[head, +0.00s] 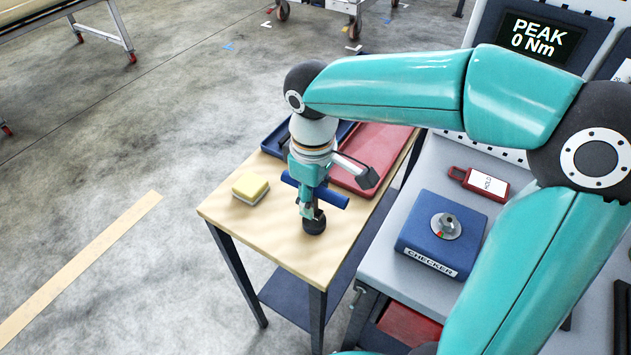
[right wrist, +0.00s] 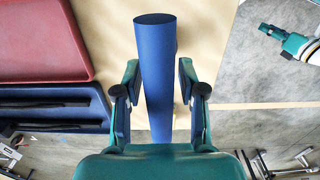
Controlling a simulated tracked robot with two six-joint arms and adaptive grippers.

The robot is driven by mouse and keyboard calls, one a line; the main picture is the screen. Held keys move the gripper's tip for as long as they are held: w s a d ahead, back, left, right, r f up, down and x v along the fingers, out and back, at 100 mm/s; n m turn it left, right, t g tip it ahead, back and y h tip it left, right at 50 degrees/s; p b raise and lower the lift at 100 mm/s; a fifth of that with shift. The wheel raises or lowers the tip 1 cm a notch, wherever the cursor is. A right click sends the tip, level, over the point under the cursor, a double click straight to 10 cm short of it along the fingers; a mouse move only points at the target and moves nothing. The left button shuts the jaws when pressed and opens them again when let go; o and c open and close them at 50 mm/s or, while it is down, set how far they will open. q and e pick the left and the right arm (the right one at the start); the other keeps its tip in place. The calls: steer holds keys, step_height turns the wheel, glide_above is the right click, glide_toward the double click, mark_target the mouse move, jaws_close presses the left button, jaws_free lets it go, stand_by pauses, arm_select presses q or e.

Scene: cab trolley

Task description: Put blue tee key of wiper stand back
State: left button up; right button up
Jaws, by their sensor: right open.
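In the right wrist view the blue bar (right wrist: 156,75) runs between the two spread fingers (right wrist: 158,95), with a gap visible on each side. The key's shank and its lower end are hidden. A teal and white part, probably my left gripper (right wrist: 268,30), shows small at the upper right there; its jaws are unclear.
A yellow sponge (head: 250,188) lies left on the table (head: 262,222). A red tray (head: 385,141) and a blue tray (head: 272,143) are at its back. The grey trolley at right carries a blue checker (head: 428,238) and a red tagged piece (head: 479,184).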

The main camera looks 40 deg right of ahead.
step_height(320, 180, up, 11)
steer(key=shift+p, duration=0.7)
steer(key=shift+r, duration=0.5)
